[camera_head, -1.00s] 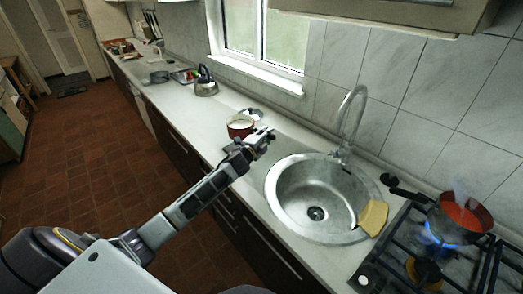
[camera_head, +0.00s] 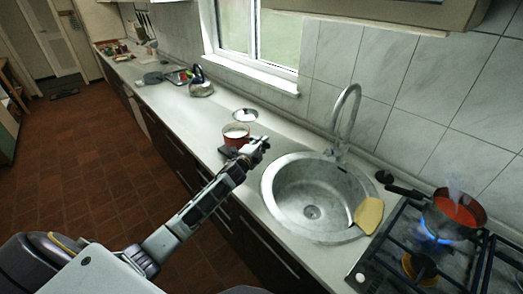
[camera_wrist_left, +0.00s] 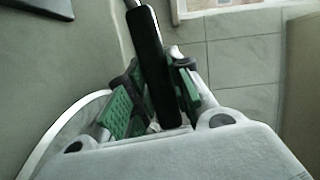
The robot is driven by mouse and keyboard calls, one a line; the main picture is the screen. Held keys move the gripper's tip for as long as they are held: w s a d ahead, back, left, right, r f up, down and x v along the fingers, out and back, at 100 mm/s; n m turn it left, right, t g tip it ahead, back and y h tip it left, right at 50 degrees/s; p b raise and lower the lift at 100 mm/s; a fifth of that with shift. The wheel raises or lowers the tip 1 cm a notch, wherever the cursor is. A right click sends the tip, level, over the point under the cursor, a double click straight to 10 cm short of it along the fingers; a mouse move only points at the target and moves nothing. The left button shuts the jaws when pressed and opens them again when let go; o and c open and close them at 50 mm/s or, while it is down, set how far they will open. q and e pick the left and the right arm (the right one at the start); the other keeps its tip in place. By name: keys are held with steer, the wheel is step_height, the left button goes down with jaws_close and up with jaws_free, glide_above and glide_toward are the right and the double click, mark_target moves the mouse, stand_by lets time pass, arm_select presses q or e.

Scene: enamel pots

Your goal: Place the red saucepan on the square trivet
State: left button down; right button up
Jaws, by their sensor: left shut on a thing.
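The red saucepan (camera_head: 236,136), pale inside, is over the counter left of the sink. My left gripper (camera_head: 258,148) is at its right side, shut on its black handle, which shows between the green finger pads in the left wrist view (camera_wrist_left: 160,75). The pan body is outside that view. A dark flat piece, which looks like the square trivet (camera_head: 226,151), shows at the pan's lower left edge; the pan and gripper hide the rest. I cannot tell whether the pan touches it. My right gripper is not in view.
A lid (camera_head: 245,114) lies behind the pan. The sink (camera_head: 312,190) and tap (camera_head: 345,115) are to the right. A steaming pot (camera_head: 458,214) stands over a lit burner on the hob. A kettle (camera_head: 201,86) stands farther back; the counter (camera_head: 205,118) between is clear.

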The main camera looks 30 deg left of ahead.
arm_select(q)
steer(key=shift+f, duration=1.45)
steer(key=c, duration=1.7)
jaws_free()
steer(key=shift+f, duration=0.25)
steer(key=o, duration=0.4)
steer(key=shift+s+r, duration=0.15)
steer(key=shift+s+a+r+b, duration=0.15)
steer(key=shift+s+b, duration=0.15)
steer(key=shift+s, duration=2.65)
steer(key=shift+s+d+r+b, duration=0.1)
steer(key=shift+s+b, duration=0.15)
steer(key=shift+s, duration=2.7)
